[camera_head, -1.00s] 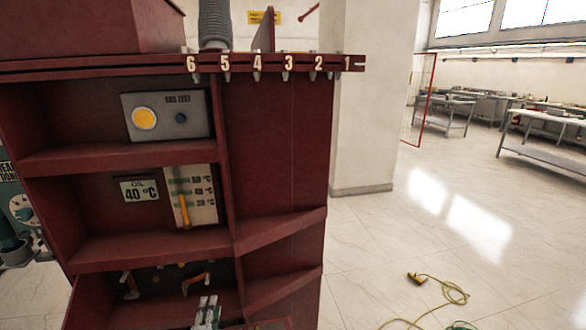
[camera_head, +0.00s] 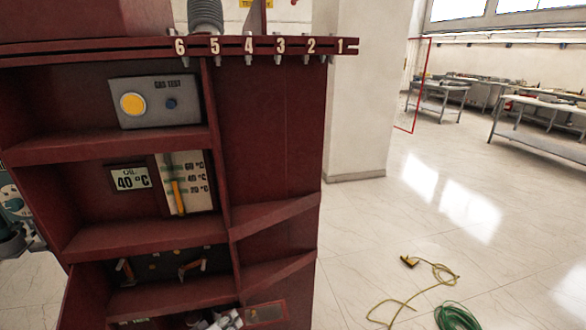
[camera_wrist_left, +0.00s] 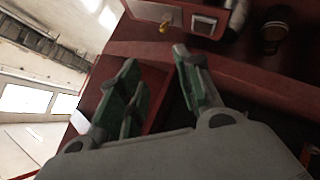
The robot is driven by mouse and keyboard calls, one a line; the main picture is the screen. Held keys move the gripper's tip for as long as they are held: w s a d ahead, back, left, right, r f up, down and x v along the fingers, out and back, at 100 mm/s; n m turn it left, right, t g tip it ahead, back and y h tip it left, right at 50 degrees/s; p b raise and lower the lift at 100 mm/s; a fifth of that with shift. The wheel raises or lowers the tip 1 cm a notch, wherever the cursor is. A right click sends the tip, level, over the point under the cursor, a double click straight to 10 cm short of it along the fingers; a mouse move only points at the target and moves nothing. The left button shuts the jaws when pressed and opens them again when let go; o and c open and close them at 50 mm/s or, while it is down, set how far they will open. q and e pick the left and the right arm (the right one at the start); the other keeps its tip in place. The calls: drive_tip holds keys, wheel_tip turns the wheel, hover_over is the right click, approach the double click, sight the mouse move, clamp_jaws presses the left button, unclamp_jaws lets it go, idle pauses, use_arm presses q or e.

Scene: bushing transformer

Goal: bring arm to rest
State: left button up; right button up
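The left wrist view shows my left gripper (camera_wrist_left: 155,85) with its two green-padded fingers spread apart. I see nothing held between them. Dark red panels of the cabinet lie behind and beside the fingers; I cannot tell whether they touch. In the head view the left gripper cannot be made out clearly. The red transformer cabinet (camera_head: 268,140) stands on the left, with numbers 6 to 1 along its top edge. My right gripper is in neither view.
The cabinet shelves hold a gas test box (camera_head: 154,102), an oil temperature sign (camera_head: 131,179) and a gauge (camera_head: 187,182). Small white and grey items (camera_head: 222,320) show at the bottom edge. A yellow cable (camera_head: 400,303) and green hose (camera_head: 457,318) lie on the floor. Open floor extends right.

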use_arm(q)
drive_tip(key=shift+s+a+r+m+g+y, duration=0.7)
drive_tip(key=shift+s+m+g, duration=1.1)
drive_tip(key=shift+s, duration=2.2)
drive_tip(key=shift+s+a+r+m+g+y, duration=0.3)
drive_tip(key=shift+s+a+m+g+y, duration=1.1)
drive_tip(key=shift+s, duration=2.55)
wheel_tip(320, 180, down, 33)
drive_tip(key=s+a+m+g, duration=0.2)
drive_tip(key=s+a+f, duration=0.3)
drive_tip(key=s+f, duration=0.6)
drive_tip(key=s, duration=0.1)
drive_tip(key=s+a+f, duration=0.4)
drive_tip(key=s+f, duration=0.6)
drive_tip(key=shift+a+f+g, duration=0.15)
drive_tip(key=shift+a+g, duration=0.15)
drive_tip(key=shift+s, duration=0.1)
